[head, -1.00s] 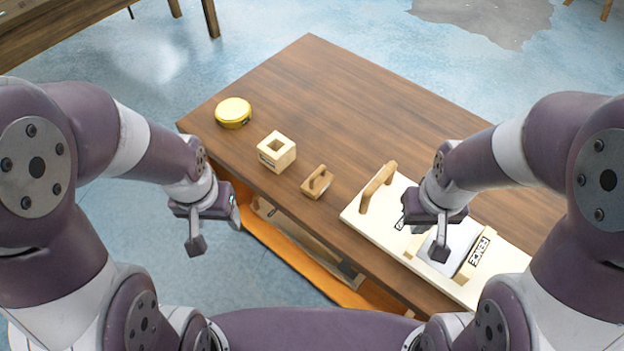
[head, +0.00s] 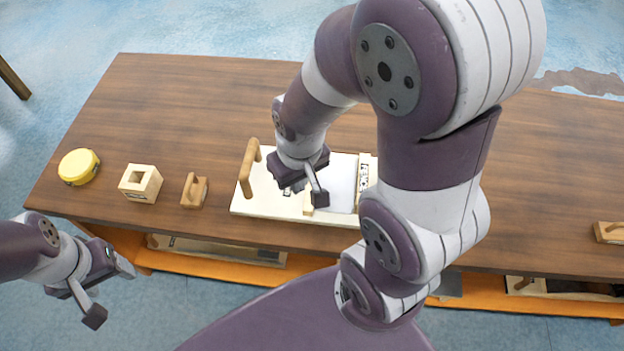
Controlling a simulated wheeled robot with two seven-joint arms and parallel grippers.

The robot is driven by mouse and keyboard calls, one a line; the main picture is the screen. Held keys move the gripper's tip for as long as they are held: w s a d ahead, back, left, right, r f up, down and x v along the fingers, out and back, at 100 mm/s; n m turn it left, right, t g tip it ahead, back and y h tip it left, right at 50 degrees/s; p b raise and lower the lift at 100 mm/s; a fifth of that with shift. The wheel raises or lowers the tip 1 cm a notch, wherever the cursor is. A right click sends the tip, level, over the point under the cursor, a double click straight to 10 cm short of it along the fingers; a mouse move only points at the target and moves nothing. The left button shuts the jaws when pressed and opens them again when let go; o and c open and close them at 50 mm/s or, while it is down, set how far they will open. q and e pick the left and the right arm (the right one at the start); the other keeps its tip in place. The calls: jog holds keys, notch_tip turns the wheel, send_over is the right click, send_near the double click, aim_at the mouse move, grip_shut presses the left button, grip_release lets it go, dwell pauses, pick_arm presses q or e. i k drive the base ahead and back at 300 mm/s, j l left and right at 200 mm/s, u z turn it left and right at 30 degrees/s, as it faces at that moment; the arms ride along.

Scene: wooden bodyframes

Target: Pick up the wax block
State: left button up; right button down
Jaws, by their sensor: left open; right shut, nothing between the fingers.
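I cannot tell for sure which item is the wax block. A yellow round, flat item (head: 79,167) lies at the table's left end. A pale block with a square hole (head: 140,183) stands to its right, then a small brown wooden piece with a raised grip (head: 194,190). My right gripper (head: 313,192) is shut and empty, over the pale board (head: 265,206). A small pale block (head: 308,203) shows right by its fingers; contact is unclear. My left gripper (head: 109,292) is open and empty, off the table's front edge, below the pale block with the hole.
The board on the wooden table (head: 190,100) carries an upright wooden handle (head: 249,168), a light plate (head: 340,182) and a labelled strip (head: 363,178). My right arm hides its right part. An orange lower shelf (head: 195,261) holds items. Another wooden piece (head: 609,232) lies far right.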

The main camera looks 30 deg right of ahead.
aim_at(195, 190)
jog(key=z, duration=0.5)
jog(key=i+j+z, duration=0.15)
jog(key=j+z, duration=0.25)
jog(key=i+j+z, duration=0.1)
jog(key=j+z, duration=0.55)
jog(key=z, duration=0.2)
jog(key=i+j, duration=0.05)
